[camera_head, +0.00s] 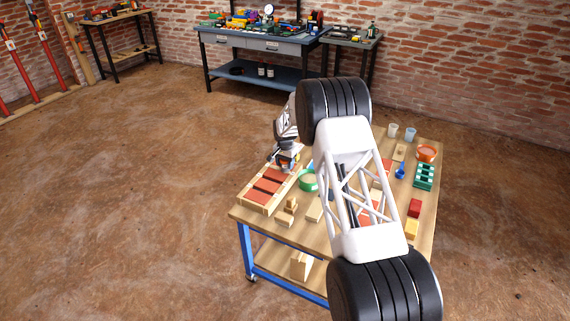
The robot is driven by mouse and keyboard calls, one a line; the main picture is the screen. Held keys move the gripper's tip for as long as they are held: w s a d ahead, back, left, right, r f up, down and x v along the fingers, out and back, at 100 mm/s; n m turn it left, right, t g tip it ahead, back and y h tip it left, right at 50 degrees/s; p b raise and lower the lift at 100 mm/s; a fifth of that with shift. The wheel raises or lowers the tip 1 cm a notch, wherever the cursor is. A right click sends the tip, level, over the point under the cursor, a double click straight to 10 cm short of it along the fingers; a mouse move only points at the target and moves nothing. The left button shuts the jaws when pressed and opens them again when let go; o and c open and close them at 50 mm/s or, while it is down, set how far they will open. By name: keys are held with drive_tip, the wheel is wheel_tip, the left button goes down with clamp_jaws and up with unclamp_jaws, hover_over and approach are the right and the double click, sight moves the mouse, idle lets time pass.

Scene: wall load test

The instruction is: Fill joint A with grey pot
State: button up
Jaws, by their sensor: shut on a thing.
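My gripper (287,161) is over the far right end of a wooden frame (252,206) that holds rust-red bricks (263,190) with gaps between them. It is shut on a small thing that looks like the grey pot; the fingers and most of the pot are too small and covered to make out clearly. I cannot tell whether the pot is tilted or touches the frame. No label for joint A can be read.
The wooden table (425,222) also holds small wooden blocks (286,219), an orange bowl (426,152), a green rack (424,177), a blue scoop-like thing (400,171), pale cups (410,133), a red block (415,207) and a yellow block (412,229). My arm covers the table's middle.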

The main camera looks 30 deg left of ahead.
drive_tip(key=shift+r, duration=3.45)
